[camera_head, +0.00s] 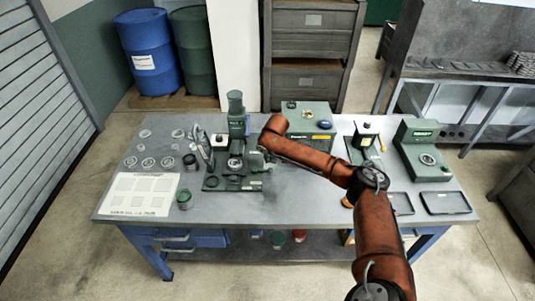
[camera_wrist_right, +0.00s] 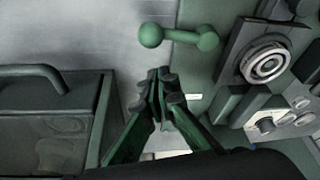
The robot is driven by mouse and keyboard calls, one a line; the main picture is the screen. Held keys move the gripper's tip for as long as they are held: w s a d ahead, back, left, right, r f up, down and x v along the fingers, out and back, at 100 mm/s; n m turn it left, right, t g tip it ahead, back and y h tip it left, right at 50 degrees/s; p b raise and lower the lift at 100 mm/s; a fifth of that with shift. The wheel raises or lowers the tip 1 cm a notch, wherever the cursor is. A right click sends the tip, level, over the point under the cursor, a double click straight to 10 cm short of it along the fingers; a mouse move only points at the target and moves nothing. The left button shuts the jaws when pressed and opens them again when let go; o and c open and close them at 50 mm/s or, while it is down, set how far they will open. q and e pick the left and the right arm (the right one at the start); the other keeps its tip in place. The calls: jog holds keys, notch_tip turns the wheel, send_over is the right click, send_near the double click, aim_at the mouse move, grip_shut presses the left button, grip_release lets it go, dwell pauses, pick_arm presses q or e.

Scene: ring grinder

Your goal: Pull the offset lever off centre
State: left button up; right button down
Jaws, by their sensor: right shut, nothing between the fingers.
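The ring grinder (camera_head: 236,130) is a dark green machine left of the table's middle. In the right wrist view, a short green lever (camera_wrist_right: 180,36) with round ends sticks out from the machine's green base (camera_wrist_right: 212,75); I take it for the offset lever. My right gripper (camera_wrist_right: 158,84) is shut and empty, with its tips below the lever in the picture and apart from it. In the head view my right gripper (camera_head: 258,161) is small and partly hidden by my arm, beside the grinder's right side. My left gripper is not in view.
A round chuck with a ring (camera_wrist_right: 268,64) and several knobs lie to the right in the wrist view. A box with a handle (camera_wrist_right: 45,73) is at left. A green box (camera_head: 308,125), a station (camera_head: 424,150) and dark trays (camera_head: 445,203) occupy the table's right.

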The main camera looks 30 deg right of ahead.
aim_at(269, 169)
jog(key=shift+s+a+f, duration=0.1)
jog(key=shift+s+f, duration=0.05)
jog(key=shift+s, duration=0.35)
jog(key=shift+s+a+f, duration=0.1)
jog(key=shift+s, duration=0.15)
jog(key=shift+s+a, duration=0.1)
jog(key=shift+s, duration=0.25)
jog(key=shift+p, duration=0.35)
jog(key=p, duration=0.2)
jog(key=m+p, duration=0.1)
jog(key=shift+s+a+r+p, duration=0.2)
jog(key=shift+r+p, duration=0.15)
jog(key=m+p, duration=0.1)
jog(key=p, duration=0.2)
jog(key=s+a+m+h+p, duration=0.1)
jog(key=p, duration=0.3)
jog(key=shift+s+f+m, duration=0.15)
jog(key=shift+m, duration=0.15)
jog(key=shift+s+a+f+m+g+p, duration=0.1)
jog(key=shift+s+m+g+p, duration=0.2)
jog(key=shift+p, duration=0.4)
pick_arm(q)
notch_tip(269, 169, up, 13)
pick_arm(e)
jog(key=shift+f+m, duration=0.2)
jog(key=shift+m, duration=0.1)
